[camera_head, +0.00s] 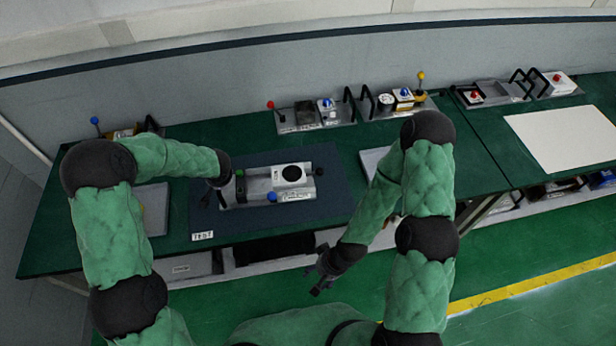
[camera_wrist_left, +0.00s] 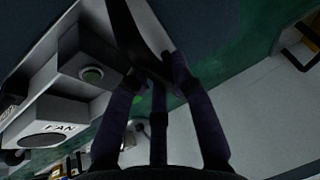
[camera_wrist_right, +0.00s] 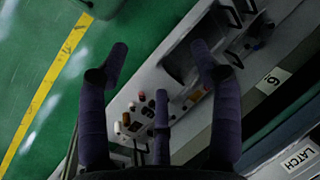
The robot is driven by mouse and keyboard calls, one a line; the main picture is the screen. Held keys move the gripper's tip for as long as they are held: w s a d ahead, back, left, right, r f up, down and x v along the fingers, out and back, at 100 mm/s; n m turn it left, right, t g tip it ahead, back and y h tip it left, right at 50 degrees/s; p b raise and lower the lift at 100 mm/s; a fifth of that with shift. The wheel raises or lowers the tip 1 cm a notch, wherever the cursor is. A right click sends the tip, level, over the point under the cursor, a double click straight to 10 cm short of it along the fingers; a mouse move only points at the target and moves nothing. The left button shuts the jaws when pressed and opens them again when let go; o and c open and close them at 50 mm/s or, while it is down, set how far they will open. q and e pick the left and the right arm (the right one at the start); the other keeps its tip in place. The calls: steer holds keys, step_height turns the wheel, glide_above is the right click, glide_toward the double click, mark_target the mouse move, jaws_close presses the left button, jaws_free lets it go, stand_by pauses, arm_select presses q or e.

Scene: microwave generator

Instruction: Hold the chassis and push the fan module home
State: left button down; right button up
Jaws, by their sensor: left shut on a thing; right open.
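The grey chassis (camera_head: 255,187) lies on a dark blue mat in the head view. A pale block with a dark round opening, the fan module (camera_head: 293,174), sits at its right part. In the left wrist view the fan module (camera_wrist_left: 50,128) shows its FAN label beside a dark block with a green button. My left gripper (camera_head: 214,190) is at the chassis's left end, its fingers (camera_wrist_left: 160,78) shut on a black handle-like bar. My right gripper (camera_head: 322,272) is open and empty in front of the bench edge, apart from the chassis. How deep the module sits is unclear.
The dark blue mat (camera_head: 213,222) lies on a green bench. Grey plates (camera_head: 152,208) flank the mat. Trays with coloured knobs (camera_head: 327,112) stand along the back. A lower shelf (camera_head: 180,266) holds parts. The floor in front is open.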

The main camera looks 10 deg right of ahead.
steer(key=shift+f+b, duration=0.3)
stand_by(0.5)
